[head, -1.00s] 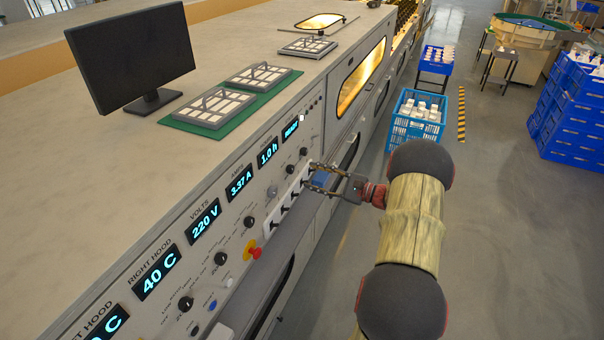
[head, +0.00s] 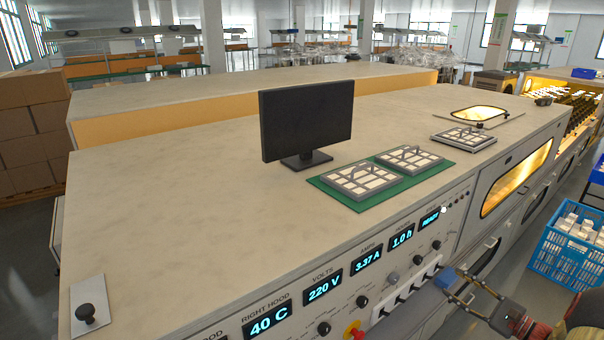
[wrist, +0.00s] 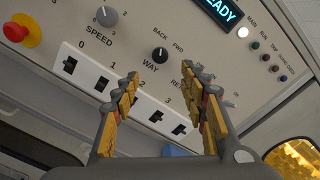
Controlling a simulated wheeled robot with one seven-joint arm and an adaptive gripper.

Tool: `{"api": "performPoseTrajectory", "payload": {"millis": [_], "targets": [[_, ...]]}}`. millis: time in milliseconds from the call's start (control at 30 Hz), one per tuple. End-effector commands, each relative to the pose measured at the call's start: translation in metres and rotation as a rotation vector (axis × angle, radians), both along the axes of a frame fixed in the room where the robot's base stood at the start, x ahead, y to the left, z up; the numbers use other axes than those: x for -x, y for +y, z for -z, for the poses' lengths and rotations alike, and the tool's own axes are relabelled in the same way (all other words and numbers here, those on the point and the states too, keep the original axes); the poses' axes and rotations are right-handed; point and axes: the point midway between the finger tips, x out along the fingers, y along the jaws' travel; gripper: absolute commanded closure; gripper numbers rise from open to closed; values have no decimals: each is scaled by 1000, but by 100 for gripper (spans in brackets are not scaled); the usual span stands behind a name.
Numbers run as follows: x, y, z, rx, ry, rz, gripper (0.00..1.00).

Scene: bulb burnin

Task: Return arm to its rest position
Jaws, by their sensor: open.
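My gripper (head: 468,287) is at the lower right of the head view, in front of the control panel (head: 301,306). In the wrist view my gripper (wrist: 155,85) shows two yellow-padded fingers standing apart with nothing between them. Behind the fingers the panel shows a white strip of black switches (wrist: 120,92), a WAY knob (wrist: 160,54) and a SPEED knob (wrist: 108,16). I cannot tell from the views whether the fingertips touch the panel. Most of my arm is outside the head view.
A red emergency button (wrist: 14,32) sits on the panel's left in the wrist view. A monitor (head: 306,122) and framed trays on a green mat (head: 335,193) stand on the bench top. A blue crate (head: 565,252) of white boxes is at the right, beside the machine.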

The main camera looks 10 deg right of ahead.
Motion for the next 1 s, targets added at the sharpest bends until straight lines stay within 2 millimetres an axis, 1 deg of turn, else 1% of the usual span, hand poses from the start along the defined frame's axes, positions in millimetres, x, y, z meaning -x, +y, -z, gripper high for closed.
{"api": "performPoseTrajectory", "payload": {"millis": [67,167,267,300,367,433,567,600,700,800,1000], "targets": [[-1,-1,6,1,22,5,57],[6,10,30,10,101,-25,57],[21,35,61,14,208,-84,57],[31,48,72,28,261,-117,57],[47,67,80,68,338,-173,57],[62,92,82,133,419,-252,57],[88,144,71,315,549,-428,57],[96,158,65,382,582,-483,57],[116,191,48,567,647,-617,57],[134,220,27,771,686,-742,57],[163,262,-20,1195,677,-938,57]]}}
